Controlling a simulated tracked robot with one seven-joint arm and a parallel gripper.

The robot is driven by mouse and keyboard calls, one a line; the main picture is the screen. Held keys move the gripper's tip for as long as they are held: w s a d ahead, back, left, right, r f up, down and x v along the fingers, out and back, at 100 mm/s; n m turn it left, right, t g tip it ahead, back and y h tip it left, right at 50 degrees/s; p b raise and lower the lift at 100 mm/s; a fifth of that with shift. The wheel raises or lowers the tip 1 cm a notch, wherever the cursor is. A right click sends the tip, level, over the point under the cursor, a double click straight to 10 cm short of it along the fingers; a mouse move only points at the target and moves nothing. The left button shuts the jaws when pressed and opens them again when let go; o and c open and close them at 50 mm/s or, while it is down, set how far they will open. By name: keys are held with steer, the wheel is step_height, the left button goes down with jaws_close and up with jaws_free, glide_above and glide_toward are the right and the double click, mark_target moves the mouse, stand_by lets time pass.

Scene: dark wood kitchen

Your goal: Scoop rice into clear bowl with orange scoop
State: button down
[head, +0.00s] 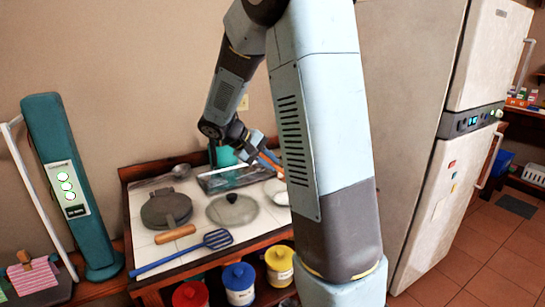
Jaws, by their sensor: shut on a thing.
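My gripper (259,151) is above the right part of the counter, small in the head view and partly behind my own arm. It is shut on an orange stick-like piece (270,161), which looks like the handle of the orange scoop. Its lower end is hidden behind my arm. A pale round dish (281,197) lies below it, also cut off by my arm. I cannot tell whether this dish is the clear bowl or holds the rice. No rice can be made out.
The white counter holds a lid (232,210), a dark round pan (165,206) with a wooden handle, a blue slotted turner (213,240), a metal ladle (172,175), a dark tray (234,178) and a teal container (224,156). Several coloured canisters (239,282) stand below. A fridge (450,130) is right.

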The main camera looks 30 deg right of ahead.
steer(key=shift+s+a+f+n+t+h, duration=0.15)
steer(key=shift+a+f+h, duration=0.3)
steer(key=shift+f+h, duration=0.45)
steer(key=shift+s+a+f+n+t+h, duration=0.15)
steer(key=shift+a+f+h, duration=0.35)
steer(key=shift+h, duration=0.65)
steer(key=shift+s+a+f+n+t+h, duration=0.15)
steer(key=shift+a+f+h, duration=0.25)
steer(key=shift+f+h, duration=0.55)
steer(key=shift+r, duration=0.2)
steer(key=w+d+r+m+g+y, duration=0.1)
steer(key=d+r+m+y, duration=0.1)
steer(key=d+r+y, duration=0.7)
steer(key=shift+w+d+r+y, duration=0.2)
steer(key=shift+w+r+y, duration=0.2)
steer(key=shift+y, duration=2.5)
steer(key=shift+s+g, duration=0.1)
steer(key=shift+g, duration=0.25)
